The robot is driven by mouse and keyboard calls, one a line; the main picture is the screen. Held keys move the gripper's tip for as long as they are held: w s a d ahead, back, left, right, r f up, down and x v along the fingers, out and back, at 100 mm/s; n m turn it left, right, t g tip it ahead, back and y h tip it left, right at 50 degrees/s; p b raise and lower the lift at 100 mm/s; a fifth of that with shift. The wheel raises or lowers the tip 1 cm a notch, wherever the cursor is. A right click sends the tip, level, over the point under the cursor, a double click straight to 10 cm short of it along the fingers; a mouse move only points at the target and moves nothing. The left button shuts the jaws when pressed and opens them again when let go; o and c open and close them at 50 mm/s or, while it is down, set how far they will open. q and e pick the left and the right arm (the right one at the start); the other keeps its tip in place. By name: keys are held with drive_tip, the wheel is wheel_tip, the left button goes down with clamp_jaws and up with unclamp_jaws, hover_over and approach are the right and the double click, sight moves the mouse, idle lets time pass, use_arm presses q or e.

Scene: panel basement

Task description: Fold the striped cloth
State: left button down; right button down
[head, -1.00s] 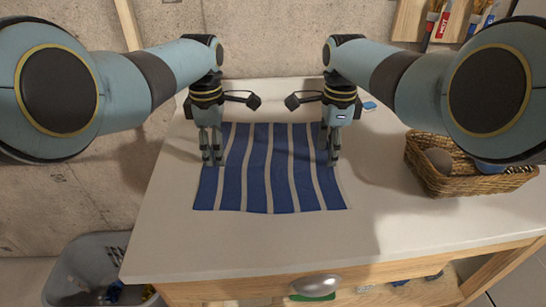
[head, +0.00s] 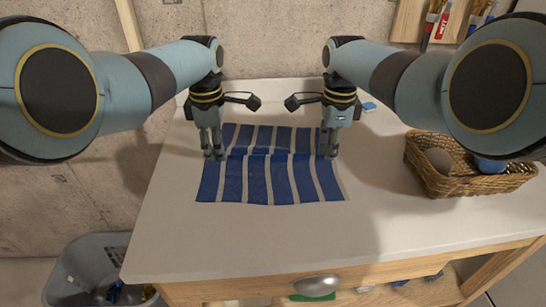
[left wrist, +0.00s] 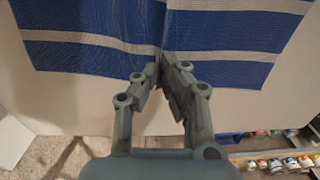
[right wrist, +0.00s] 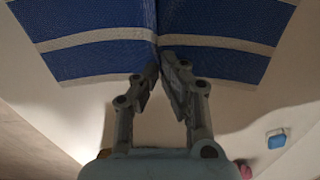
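The blue and white striped cloth (head: 270,183) lies on the white worktop, with a raised ridge running across it between my two grippers. My left gripper (head: 214,156) is at the cloth's left edge, its fingertips shut on a pinch of it. The left wrist view shows the cloth (left wrist: 90,55) creased where the fingertips (left wrist: 163,62) meet. My right gripper (head: 327,156) is at the right edge, shut on the other end of the ridge. The right wrist view shows the cloth (right wrist: 215,65) creased at the fingertips (right wrist: 158,62).
A wicker basket (head: 468,183) holding a grey round item and other things stands on the right of the worktop (head: 230,240). A small blue object (head: 370,106) lies behind my right gripper. A grey bin (head: 85,262) stands on the floor at left. The worktop's front is clear.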

use_arm(q)
drive_tip(key=shift+f, duration=0.1)
use_arm(e)
drive_tip(key=shift+s+f, duration=0.25)
drive_tip(key=shift+f, duration=0.05)
